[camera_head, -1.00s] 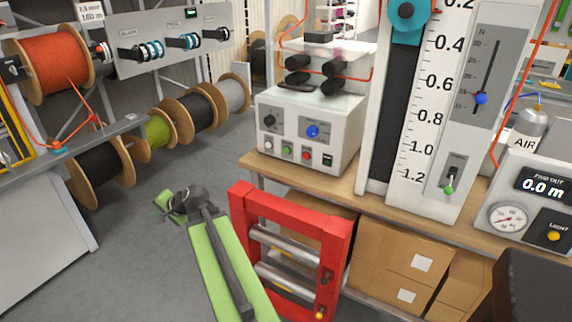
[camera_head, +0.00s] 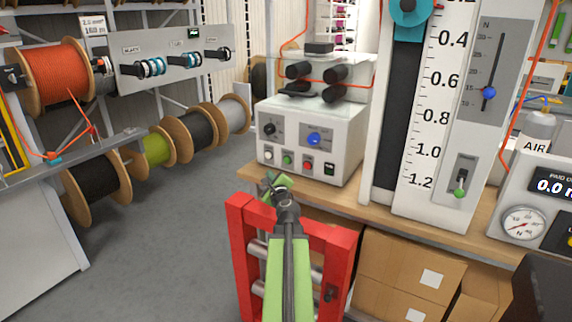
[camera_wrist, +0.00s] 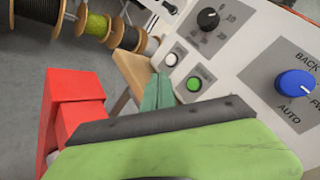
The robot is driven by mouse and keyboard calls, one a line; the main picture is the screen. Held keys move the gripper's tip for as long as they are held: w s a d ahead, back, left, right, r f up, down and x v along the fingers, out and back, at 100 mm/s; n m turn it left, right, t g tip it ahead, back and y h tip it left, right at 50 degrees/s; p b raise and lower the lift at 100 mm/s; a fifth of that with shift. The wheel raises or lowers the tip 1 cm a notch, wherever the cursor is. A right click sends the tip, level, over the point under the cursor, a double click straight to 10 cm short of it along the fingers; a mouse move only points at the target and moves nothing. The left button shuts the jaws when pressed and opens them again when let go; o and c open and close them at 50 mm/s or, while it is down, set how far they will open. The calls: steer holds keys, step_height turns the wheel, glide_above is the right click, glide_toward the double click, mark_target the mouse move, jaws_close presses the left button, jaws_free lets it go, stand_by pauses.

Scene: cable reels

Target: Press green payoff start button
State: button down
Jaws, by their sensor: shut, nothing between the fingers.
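The green button (camera_head: 287,160) sits on the lower front of a white control box (camera_head: 343,135), between a white button (camera_head: 268,155) and a red button (camera_head: 306,167). In the wrist view the green button (camera_wrist: 194,84) shows on its small grey plate, with the white button (camera_wrist: 171,59) beside it. My gripper (camera_head: 272,183) is below and slightly left of the green button in the head view, apart from the panel as far as I can tell. Its green fingers (camera_wrist: 157,92) are together and empty in the wrist view, pointing up just left of the green button.
A blue knob (camera_head: 314,139) and a black knob (camera_head: 269,129) are above the buttons. A red frame with metal rollers (camera_head: 340,262) stands below the wooden bench (camera_head: 365,207), close to my arm. Cable reels (camera_head: 97,186) stand at left; the grey floor between is free.

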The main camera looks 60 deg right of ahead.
mark_target(287, 160)
steer(key=d, duration=0.8)
steer(key=shift+w+d, duration=0.1)
steer(key=shift+d, duration=0.25)
steer(key=shift+d, duration=0.1)
stand_by(1.8)
steer(key=shift+d, duration=0.35)
